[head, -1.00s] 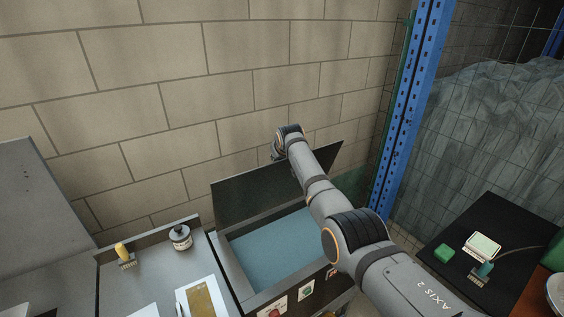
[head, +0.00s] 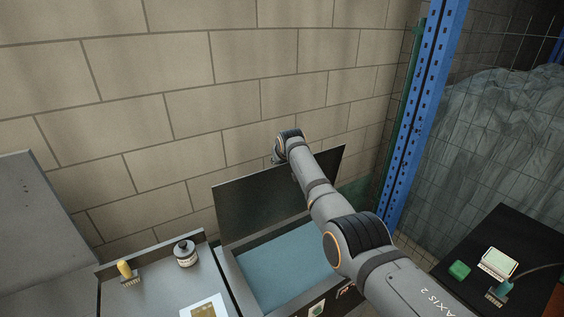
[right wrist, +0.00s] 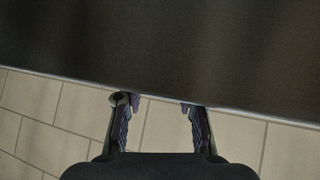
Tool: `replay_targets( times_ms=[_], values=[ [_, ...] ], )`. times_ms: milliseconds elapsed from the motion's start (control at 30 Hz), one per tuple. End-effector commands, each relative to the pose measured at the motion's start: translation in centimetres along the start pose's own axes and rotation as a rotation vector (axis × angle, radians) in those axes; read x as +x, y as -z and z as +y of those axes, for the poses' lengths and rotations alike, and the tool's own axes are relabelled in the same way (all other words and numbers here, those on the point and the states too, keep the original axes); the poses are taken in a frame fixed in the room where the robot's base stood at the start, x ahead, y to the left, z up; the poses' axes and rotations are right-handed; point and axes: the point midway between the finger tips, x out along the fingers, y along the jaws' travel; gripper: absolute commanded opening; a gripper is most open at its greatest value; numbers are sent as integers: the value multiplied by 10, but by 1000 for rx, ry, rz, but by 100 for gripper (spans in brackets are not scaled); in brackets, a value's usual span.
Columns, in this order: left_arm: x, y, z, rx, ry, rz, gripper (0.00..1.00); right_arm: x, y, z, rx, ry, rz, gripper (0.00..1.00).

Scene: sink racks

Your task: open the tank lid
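The tank (head: 232,277) is open, with blue-green water showing inside. Its dark lid (head: 250,203) stands raised on the wall side, tilted steeply up. My right arm reaches across the tank, and its wrist is at the lid's upper edge. The right gripper itself is hidden in the head view. In the right wrist view my right gripper (right wrist: 159,104) has its two fingers apart with nothing gripped between them. Their tips are at the edge of the lid (right wrist: 160,45), which fills the upper part; contact is unclear. My left gripper is not in view.
A metal counter left of the tank holds a dark-capped bottle (head: 185,254), a yellow-handled brush (head: 125,269) and a card (head: 204,309). A brick wall (head: 170,100) is behind. A blue post (head: 415,120) stands right. A black table (head: 528,250) holds a green block (head: 459,270).

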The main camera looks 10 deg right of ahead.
Motion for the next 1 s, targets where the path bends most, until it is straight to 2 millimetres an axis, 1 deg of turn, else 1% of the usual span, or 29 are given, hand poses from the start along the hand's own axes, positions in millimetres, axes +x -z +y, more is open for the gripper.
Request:
replay_targets(
  times_ms=[33, 133, 167, 467, 567, 667, 767, 1000],
  values=[
    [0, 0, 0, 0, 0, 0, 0, 0, 0, 0, 0, 0, -2, 36],
    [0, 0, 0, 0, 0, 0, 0, 1, -2, 0, -1, 0, -5, 50],
    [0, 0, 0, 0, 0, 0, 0, 1, -2, 0, -1, 0, -6, 52],
    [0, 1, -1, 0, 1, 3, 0, 2, -5, 1, -1, -1, -10, 52],
    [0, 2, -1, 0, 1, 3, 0, -2, -4, 0, -1, -1, -9, 52],
    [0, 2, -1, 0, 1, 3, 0, -10, -4, 0, -2, -1, -8, 52],
    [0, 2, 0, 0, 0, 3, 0, -22, -5, 0, -1, -1, -9, 52],
    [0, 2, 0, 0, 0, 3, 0, -69, -4, 0, -1, -1, -6, 52]
  ],
)
